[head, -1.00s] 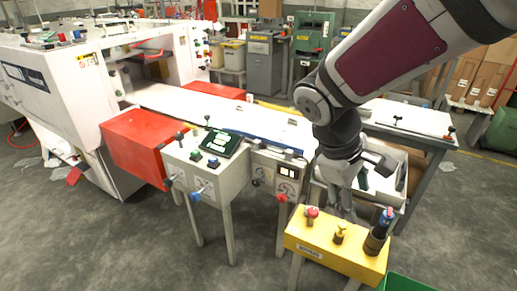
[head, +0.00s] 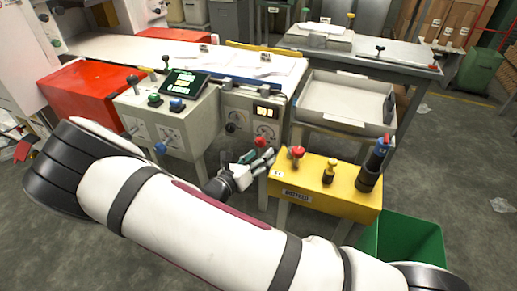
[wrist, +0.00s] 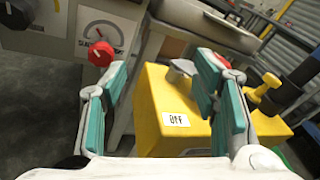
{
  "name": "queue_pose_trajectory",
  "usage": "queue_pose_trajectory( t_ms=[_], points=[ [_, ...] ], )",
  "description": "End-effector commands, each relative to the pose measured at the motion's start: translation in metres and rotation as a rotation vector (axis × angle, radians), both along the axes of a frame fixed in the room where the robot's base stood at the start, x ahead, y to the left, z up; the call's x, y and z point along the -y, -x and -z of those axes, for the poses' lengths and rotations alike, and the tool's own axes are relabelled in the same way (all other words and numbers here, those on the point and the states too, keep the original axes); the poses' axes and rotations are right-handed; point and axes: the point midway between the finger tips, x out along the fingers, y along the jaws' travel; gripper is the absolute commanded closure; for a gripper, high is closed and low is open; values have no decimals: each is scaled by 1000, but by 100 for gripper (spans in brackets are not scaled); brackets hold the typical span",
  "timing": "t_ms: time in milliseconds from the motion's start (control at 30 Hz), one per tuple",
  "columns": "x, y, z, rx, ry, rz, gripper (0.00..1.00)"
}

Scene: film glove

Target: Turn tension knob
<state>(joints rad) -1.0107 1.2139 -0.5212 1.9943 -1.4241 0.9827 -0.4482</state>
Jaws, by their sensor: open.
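A red knob (head: 261,142) sits on the grey panel below a round dial gauge (head: 265,130). In the wrist view the red knob (wrist: 101,54) is at upper left, under the dial (wrist: 100,28); the text on the dial is too small to read surely. My gripper (head: 260,160) is just below and in front of this knob, between the panel and the yellow box. In the wrist view its teal-padded fingers (wrist: 163,65) are apart with nothing between them. The left fingertip is close to the red knob; whether they touch I cannot tell.
A yellow box (head: 345,195) with a red knob, a yellow knob and a dark post stands right beside my gripper. A control cabinet (head: 185,120) with a blue knob is to the left. A green bin (head: 405,240) and a grey tray (head: 340,105) are to the right.

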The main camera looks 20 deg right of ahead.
Motion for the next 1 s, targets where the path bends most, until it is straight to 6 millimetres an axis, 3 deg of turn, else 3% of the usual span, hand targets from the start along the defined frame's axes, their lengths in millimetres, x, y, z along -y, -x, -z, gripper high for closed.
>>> queue_pose_trajectory(
  t_ms=[33,200,400,567,1000],
  points=[
    [-9,-7,21,-28,65,-63,45],
    [-32,-20,58,-95,218,-214,45],
    [-40,-27,72,-120,282,-275,45],
    [-30,-41,73,-121,282,-275,45],
    [20,-108,73,-121,280,-273,45]
  ],
)
